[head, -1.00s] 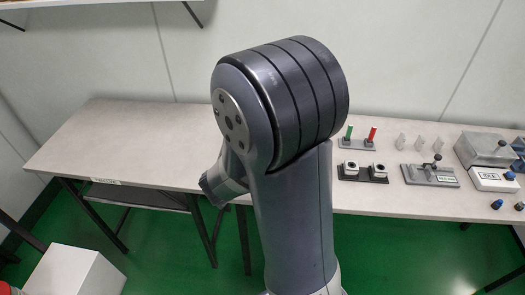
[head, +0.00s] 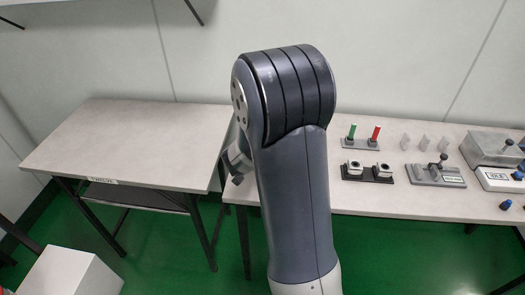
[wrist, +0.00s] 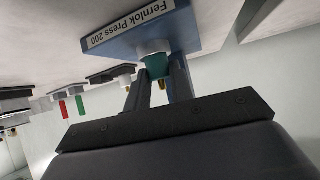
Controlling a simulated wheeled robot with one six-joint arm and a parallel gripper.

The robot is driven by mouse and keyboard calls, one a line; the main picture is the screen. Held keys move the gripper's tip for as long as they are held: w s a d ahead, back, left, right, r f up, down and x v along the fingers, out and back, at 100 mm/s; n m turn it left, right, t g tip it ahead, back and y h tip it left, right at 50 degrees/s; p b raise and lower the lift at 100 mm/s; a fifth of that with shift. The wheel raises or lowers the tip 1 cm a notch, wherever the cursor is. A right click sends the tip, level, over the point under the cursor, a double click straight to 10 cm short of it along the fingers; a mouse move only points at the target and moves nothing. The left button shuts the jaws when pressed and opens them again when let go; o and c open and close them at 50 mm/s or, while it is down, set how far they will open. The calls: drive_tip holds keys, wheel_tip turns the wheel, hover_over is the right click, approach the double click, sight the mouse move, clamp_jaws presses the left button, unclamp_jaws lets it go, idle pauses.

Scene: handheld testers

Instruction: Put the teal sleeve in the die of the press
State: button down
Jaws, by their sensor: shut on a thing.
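In the wrist view, where the bench appears upside down at the top, my gripper (wrist: 157,82) is shut on the teal sleeve (wrist: 156,66). The sleeve is between the two dark fingers. The blue press (wrist: 130,34) carries a label reading "Fernlok Press 200". A pale round part (wrist: 155,48), seemingly its die, lies right against the sleeve's end in the picture. I cannot tell whether the sleeve touches it or sits in it. A small brass-coloured part (wrist: 162,85) shows between the fingers. In the head view my arm hides the press, the sleeve and the fingers.
On the right bench (head: 380,202) stand a rack with green and red pegs (head: 361,143), a dark block with two metal cups (head: 367,173), a grey fixture (head: 435,175) and a metal box (head: 492,150). The left table (head: 125,145) is bare.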

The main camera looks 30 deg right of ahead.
drive_tip(key=shift+f, duration=0.1)
drive_tip(key=c, duration=1.2)
unclamp_jaws()
drive_tip(key=shift+c, duration=0.2)
drive_tip(key=shift+s+a+r, duration=0.15)
drive_tip(key=shift+a+r, duration=0.05)
drive_tip(key=shift+r, duration=0.25)
drive_tip(key=p+v, duration=0.4)
drive_tip(key=v, duration=0.7)
